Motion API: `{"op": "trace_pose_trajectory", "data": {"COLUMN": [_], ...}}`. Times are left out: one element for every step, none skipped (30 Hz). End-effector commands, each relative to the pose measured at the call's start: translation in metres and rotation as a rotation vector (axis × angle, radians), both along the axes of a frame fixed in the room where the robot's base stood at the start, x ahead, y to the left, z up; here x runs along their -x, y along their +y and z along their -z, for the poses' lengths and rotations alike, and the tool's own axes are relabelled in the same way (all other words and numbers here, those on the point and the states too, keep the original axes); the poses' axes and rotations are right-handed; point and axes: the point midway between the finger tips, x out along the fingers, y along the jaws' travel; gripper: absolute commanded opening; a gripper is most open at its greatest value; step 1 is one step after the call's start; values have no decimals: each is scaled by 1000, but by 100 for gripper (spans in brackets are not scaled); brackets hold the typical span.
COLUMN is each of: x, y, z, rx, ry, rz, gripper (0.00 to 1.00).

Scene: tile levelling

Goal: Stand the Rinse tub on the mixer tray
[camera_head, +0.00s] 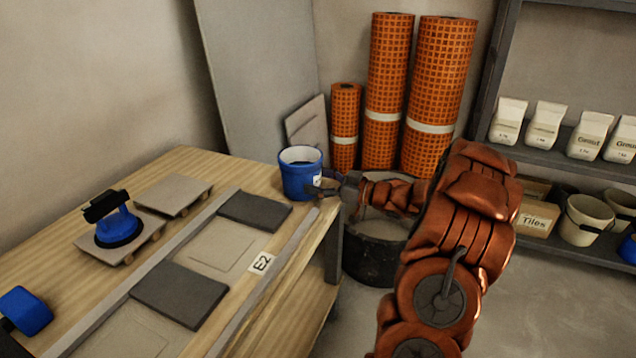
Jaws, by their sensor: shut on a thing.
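The blue tub (298,182) has a pale rim and a small white label that is too small to read; I take it for the Rinse tub. It is upright at the far right corner of the wooden workbench (240,175). My gripper (320,188) reaches in from the right and is shut on the tub's right side. I cannot tell whether the tub rests on the bench or is slightly above it. I cannot make out a mixer tray with certainty. A large dark round vessel (372,262) stands on the floor behind my arm, partly hidden.
Grey tiles (180,294) and a label marked E2 (261,263) lie on the bench. A blue suction lifter (118,228) sits on a tile at left. Orange rolls (388,95) stand behind. A shelf (560,165) at right holds bags and buckets (585,220).

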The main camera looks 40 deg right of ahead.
Motion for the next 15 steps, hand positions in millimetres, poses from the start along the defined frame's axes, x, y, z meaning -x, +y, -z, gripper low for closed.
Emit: {"op": "trace_pose_trajectory", "data": {"x": [0,0,0,0,0,0,0,0,0,0,0,0,0,0,0], "y": [0,0,0,0,0,0,0,0,0,0,0,0,0,0,0], "z": [0,0,0,0,0,0,0,0,1,2,3,4,3,3,3], "rx": [-1,0,0,0,1,1,1,0,0,0,0,1,1,1,1], "ry": [-2,-2,-2,-2,-3,-3,-3,-2,-2,-1,-1,-1,-1,-1,-1], "rz": [0,0,0,0,0,0,0,1,0,0,0,-1,-1,0,0], "gripper": [20,20,20,20,20,20,20,20,20,20,20,82,85,88,93]}}
